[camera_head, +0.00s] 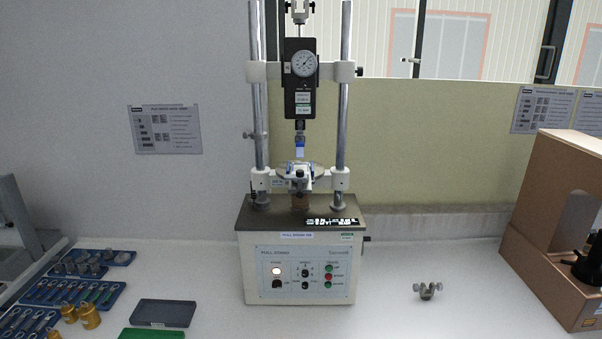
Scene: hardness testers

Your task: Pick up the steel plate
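I cannot pick out a steel plate with certainty. A dark grey flat rectangular piece (163,313) lies on the white table at the lower left; whether it is a plate or a shallow tray is hard to tell. Small metal parts (82,264) lie in a blue tray (120,287) at the left, too small to identify. A pull stand tester (301,270) stands at the centre, with a small blue and white piece (299,148) between its columns below the dial gauge (304,64). Neither of my grippers is in view.
A green tray (150,334) is at the bottom edge, beside brass weights (90,317). A second blue tray (24,324) holds several tools. A small metal clamp (428,291) sits right of the tester. A brown box (545,255) stands far right. The table (470,290) around the clamp is clear.

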